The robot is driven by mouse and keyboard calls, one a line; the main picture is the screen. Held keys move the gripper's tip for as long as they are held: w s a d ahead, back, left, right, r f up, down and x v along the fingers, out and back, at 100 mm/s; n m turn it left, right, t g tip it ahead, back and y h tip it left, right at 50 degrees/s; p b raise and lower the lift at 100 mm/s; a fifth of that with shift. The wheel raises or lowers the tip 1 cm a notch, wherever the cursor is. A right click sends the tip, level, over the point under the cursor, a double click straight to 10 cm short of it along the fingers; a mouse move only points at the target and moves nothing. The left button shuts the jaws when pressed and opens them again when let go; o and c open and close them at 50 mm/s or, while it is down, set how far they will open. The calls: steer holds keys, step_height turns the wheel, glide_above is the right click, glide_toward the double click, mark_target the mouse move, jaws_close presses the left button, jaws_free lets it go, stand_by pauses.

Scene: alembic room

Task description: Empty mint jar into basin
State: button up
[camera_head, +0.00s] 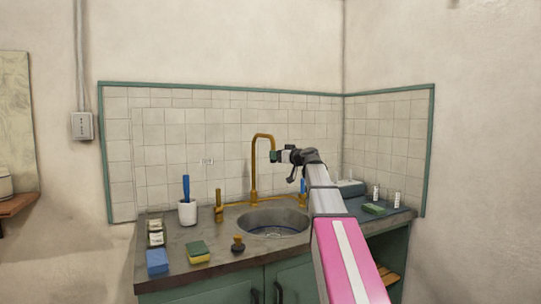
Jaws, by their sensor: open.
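The round metal basin (252,230) is sunk in the grey counter, with its right side partly hidden by my arm. My gripper (279,156) is raised above the basin, just right of the brass faucet's spout, and points left. It is open. A small teal-green piece (273,156) shows at its tips, in front of or beside the faucet. It is too small to tell whether this is the mint jar or whether it touches my gripper. I cannot make out any other mint jar.
A brass faucet (254,170) rises behind the basin. A white cup (187,212) with a blue brush, a green-yellow sponge (197,252), a blue block (157,262) and a dark-and-brass stopper-like piece (238,244) stand on the left. A green sponge (374,209) and small white bottles (397,199) stand right.

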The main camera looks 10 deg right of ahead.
steer(key=x, duration=0.5)
steer(key=shift+a, duration=0.1)
jaws_close()
